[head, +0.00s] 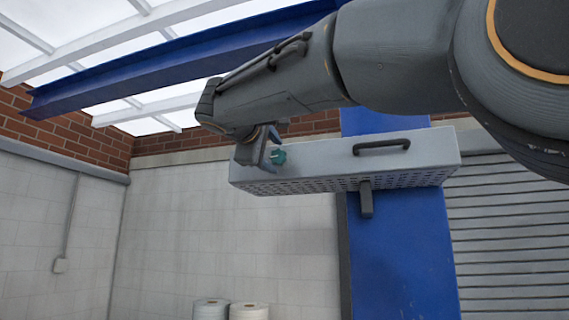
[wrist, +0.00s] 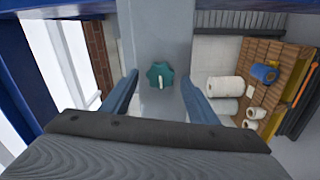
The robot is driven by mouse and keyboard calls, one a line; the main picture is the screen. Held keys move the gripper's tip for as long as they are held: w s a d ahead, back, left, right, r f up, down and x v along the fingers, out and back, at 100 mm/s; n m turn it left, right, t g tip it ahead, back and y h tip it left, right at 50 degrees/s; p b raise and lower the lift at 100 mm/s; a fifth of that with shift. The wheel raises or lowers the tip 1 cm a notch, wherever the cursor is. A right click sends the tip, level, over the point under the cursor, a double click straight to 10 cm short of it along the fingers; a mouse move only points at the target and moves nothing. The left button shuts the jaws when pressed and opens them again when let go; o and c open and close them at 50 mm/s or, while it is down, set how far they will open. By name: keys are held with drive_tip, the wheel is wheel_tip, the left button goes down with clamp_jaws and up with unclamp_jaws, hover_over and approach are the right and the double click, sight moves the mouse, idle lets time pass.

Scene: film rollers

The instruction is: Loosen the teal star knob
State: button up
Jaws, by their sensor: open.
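The teal star knob (wrist: 160,75) sits on the grey face of a box-like housing in the wrist view, with a pale bar mark across its middle. In the head view the knob (head: 278,157) shows at the left end of the light grey housing (head: 320,153), partly hidden by my gripper. My gripper (head: 268,155) is open at the knob. In the wrist view its two blue fingers (wrist: 160,92) stand apart, one left and one right of the knob, with a gap on each side. I cannot tell how far the fingertips are from the housing face.
The housing has a dark handle (head: 381,146) and a perforated underside, and is mounted at a blue column (head: 400,260). White rolls (head: 248,311) stand low down. A blue beam (head: 170,60) runs overhead.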

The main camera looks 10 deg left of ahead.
drive_tip(key=s+b, duration=0.2)
drive_tip(key=s, duration=0.5)
drive_tip(key=shift+a, duration=0.3)
drive_tip(key=shift+s, duration=0.1)
